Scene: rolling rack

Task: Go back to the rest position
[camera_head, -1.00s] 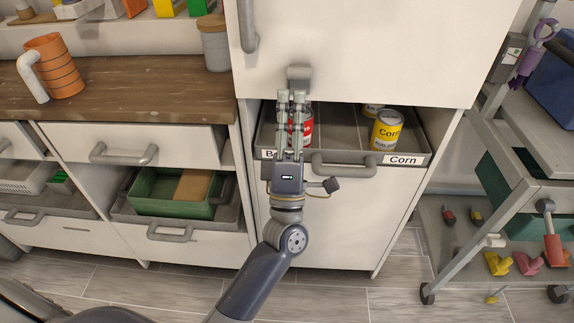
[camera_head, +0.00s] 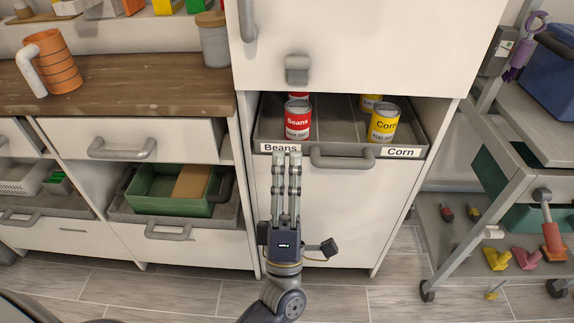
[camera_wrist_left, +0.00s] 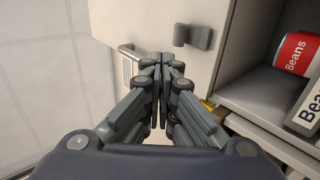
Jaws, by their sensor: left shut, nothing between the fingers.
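My left gripper (camera_head: 287,158) is shut and empty. In the head view it points up in front of the white cabinet door below the open drawer (camera_head: 330,163), with its tips just under the "Beans" label. In the left wrist view its fingers (camera_wrist_left: 163,62) are closed together near the cabinet. A red Beans can (camera_head: 297,124) stands in the drawer's left part, with another red can mostly hidden behind it. A yellow Corn can (camera_head: 384,125) stands on the right, with another yellow one behind it. The right gripper does not show.
A wooden counter (camera_head: 150,92) with an orange jug (camera_head: 55,62) and a grey canister (camera_head: 213,42) is at left. Below it a drawer holds a green bin (camera_head: 150,190). A grey rolling rack (camera_head: 475,225) stands at right. Open floor lies in front.

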